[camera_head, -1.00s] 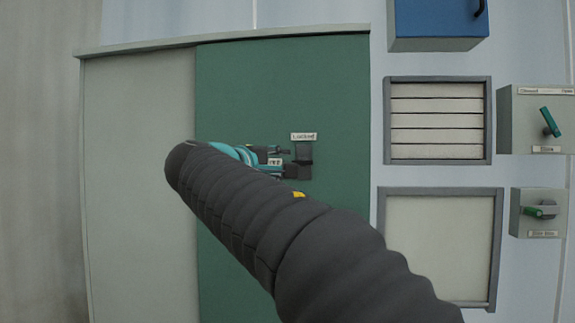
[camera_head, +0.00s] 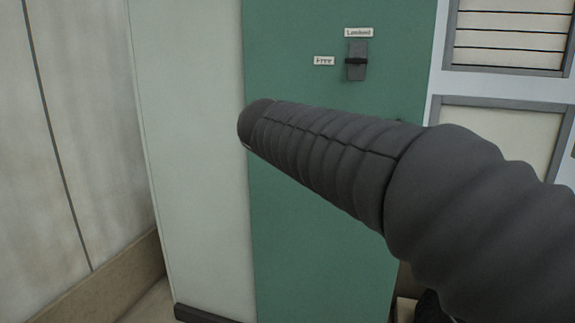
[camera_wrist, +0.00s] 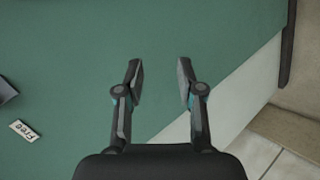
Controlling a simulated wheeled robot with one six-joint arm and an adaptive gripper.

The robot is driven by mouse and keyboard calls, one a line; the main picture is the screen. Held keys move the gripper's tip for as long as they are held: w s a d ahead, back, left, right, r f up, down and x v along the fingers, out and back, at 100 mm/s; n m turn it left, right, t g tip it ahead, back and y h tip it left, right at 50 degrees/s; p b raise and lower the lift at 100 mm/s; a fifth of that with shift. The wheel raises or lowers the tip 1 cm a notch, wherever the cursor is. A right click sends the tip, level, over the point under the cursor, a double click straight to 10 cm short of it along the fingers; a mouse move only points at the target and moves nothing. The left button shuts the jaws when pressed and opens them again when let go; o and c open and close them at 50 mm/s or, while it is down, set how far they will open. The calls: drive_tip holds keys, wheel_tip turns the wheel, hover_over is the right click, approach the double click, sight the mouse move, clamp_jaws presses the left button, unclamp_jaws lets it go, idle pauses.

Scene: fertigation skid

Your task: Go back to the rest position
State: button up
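My gripper (camera_wrist: 161,84) shows in the wrist view with its two fingers apart and nothing between them. It faces the green door panel (camera_wrist: 80,50). In the head view my dark ribbed arm crosses in front of the green panel (camera_head: 300,220) and hides the gripper. The latch's edge (camera_wrist: 6,90) and the "Free" label (camera_wrist: 24,131) show at the left of the wrist view.
A pale grey panel (camera_head: 190,160) adjoins the green one on the left. A louvred vent (camera_head: 510,40) and a framed pale panel (camera_head: 500,130) are at the right. A wall with a brown base strip (camera_head: 120,280) stands at the left, with floor visible at the bottom.

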drive_tip(key=s+d+f+m+g+y, duration=0.1)
drive_tip(key=s+d+f+m, duration=0.2)
drive_tip(key=s+f, duration=0.3)
drive_tip(key=s+d+f+m+g+y, duration=0.1)
drive_tip(key=s+d+f+m+y, duration=0.1)
drive_tip(key=s+f, duration=0.5)
drive_tip(key=s+d+f+m+g+y, duration=0.2)
drive_tip(key=s+d+f+m, duration=0.2)
drive_tip(key=s, duration=1.1)
wheel_tip(320, 180, down, 3)
drive_tip(key=shift+s+d+f, duration=0.15)
drive_tip(key=shift+s+d, duration=0.2)
drive_tip(key=shift+d, duration=0.15)
drive_tip(key=shift+o, duration=0.3)
